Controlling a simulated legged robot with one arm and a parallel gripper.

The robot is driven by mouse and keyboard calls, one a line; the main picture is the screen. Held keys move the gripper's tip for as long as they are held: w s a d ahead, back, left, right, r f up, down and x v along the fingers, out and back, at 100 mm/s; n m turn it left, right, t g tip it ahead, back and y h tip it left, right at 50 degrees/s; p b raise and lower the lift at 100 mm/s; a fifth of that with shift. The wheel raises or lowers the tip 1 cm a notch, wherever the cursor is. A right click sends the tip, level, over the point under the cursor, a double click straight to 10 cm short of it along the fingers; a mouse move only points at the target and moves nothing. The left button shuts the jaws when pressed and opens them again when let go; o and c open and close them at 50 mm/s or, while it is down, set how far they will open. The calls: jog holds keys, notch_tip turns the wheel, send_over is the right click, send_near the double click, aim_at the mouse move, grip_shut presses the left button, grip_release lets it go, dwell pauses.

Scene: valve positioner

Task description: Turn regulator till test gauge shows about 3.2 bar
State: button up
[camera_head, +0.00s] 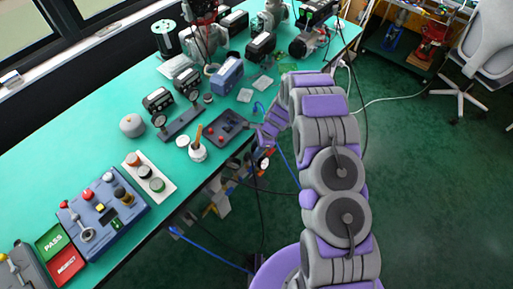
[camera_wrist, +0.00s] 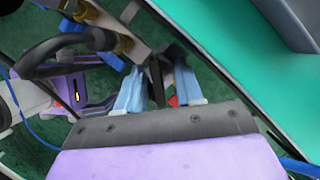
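My gripper (camera_head: 270,132) is at the table's front edge in the head view, at the end of my purple and grey arm. In the wrist view its two light blue fingers (camera_wrist: 157,88) stand apart. A dark part with a bit of red shows between or behind them; I cannot tell whether they touch it. A small round white-faced gauge (camera_head: 263,163) hangs just below the table edge; its reading is too small to make out. I cannot clearly pick out the regulator. Brass fittings (camera_wrist: 120,45) on a grey block are beside the fingers in the wrist view.
The green table (camera_head: 95,150) carries several instruments, a dark tray (camera_head: 225,128) near my gripper and a blue control box (camera_head: 103,212). Hoses and cables hang below the edge. A chair (camera_head: 485,50) stands at the right. The green floor right of my arm is mostly clear.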

jog(key=p+v, duration=0.3)
jog(key=v, duration=1.4)
jog(key=shift+r+p, duration=0.15)
jog(key=shift+p, duration=0.2)
jog(key=s+d+r+n+h, duration=0.3)
jog(key=s+r+n, duration=0.5)
jog(key=s+r, duration=1.05)
jog(key=s+d+r+n, duration=0.2)
jog(key=s, duration=0.5)
jog(key=s+d+r+n+h, duration=0.1)
jog(key=s+d+r+n, duration=0.1)
jog(key=s, duration=0.6)
jog(key=s+d+r+n, duration=0.2)
jog(key=s+d+n, duration=0.1)
jog(key=s, duration=0.5)
jog(key=shift+r+n+g, duration=0.2)
jog(key=shift+n+g, duration=0.1)
jog(key=shift+g, duration=0.1)
